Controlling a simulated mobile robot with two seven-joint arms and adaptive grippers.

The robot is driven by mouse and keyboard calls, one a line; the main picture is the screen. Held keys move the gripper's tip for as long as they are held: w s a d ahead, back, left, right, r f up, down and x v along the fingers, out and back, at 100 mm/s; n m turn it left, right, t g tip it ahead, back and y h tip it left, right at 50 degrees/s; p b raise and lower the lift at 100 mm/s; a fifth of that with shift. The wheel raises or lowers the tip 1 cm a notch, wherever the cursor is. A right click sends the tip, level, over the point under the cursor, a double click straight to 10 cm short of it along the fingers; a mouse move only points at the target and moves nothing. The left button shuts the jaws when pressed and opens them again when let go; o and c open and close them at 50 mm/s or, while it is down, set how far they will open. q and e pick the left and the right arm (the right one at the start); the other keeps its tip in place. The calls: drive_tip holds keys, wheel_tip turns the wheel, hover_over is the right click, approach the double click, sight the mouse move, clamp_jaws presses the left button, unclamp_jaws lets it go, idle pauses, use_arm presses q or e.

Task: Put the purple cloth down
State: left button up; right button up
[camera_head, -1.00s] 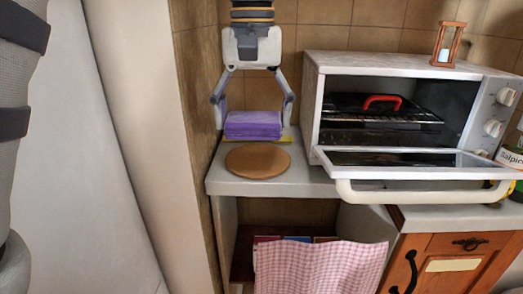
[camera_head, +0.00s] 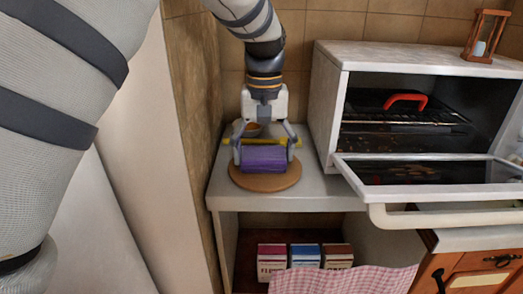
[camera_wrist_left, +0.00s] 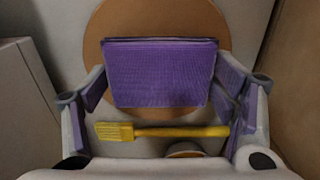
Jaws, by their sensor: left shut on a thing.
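My left gripper (camera_head: 264,150) comes down from above and is shut on the folded purple cloth (camera_head: 264,159). The cloth is over the round wooden board (camera_head: 274,183) on the left end of the grey counter. In the left wrist view the cloth (camera_wrist_left: 160,73) sits between the gripper's purple-padded fingers (camera_wrist_left: 163,88), with the board (camera_wrist_left: 190,20) behind it. I cannot tell whether the cloth touches the board. My right gripper is not in view.
A yellow-handled brush (camera_wrist_left: 180,131) lies beside the board, with a small bowl (camera_head: 250,129) near it. A toaster oven (camera_head: 335,115) with its door open stands to the right. An hourglass (camera_head: 485,35) stands on top of it. Several boxes (camera_head: 305,256) sit on the shelf below.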

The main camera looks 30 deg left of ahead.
sight(265, 152)
use_arm(q)
drive_tip(key=shift+w+d+f, duration=0.1)
drive_tip(key=shift+w+f, duration=0.15)
drive_tip(key=o, duration=1)
drive_tip(key=shift+o, duration=0.2)
drive_tip(key=shift+r, duration=0.1)
wheel_tip(265, 152, up, 12)
drive_tip(key=shift+b, duration=0.35)
